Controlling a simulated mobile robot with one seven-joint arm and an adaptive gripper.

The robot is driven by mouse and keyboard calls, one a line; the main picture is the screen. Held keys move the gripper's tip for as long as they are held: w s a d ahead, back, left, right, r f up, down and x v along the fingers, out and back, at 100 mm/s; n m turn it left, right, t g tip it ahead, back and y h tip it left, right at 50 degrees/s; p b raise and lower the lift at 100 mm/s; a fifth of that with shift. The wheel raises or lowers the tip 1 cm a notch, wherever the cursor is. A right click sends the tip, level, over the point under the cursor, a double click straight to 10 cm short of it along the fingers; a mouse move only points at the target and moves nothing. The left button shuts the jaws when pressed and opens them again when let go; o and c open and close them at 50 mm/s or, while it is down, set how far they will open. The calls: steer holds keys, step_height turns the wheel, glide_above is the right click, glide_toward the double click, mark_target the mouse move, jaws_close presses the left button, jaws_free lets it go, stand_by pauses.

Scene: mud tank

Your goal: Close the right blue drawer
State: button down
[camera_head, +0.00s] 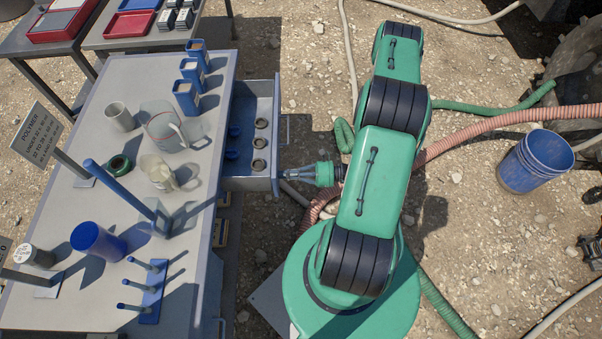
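An open blue-grey drawer (263,103) sticks out from the right side of the work table. Dark rings and small blue pieces lie inside it. Its front panel faces right and has a thin handle (288,130). My gripper (286,176) is just right of the front panel, near its lower end in the picture, pointing left at it. I cannot tell whether the gripper touches the panel, or whether its small grey fingers are open or shut. Nothing shows in the gripper.
The table top (120,245) carries a glass jug (160,122), cups, a blue cylinder (97,241), a pegged blue stand (151,293) and blue boxes (187,97). A blue bucket (536,160) stands on the ground at right. Hoses cross the gravel around my base.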

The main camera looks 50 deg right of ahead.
steer(key=x, duration=1.9)
steer(key=shift+w+a+f, duration=0.1)
steer(key=shift+w+a, duration=0.05)
steer(key=shift+a, duration=0.05)
steer(key=shift+w+a, duration=0.15)
steer(key=shift+w, duration=0.1)
steer(key=shift+p+v, duration=0.85)
steer(key=shift+v, duration=6.3)
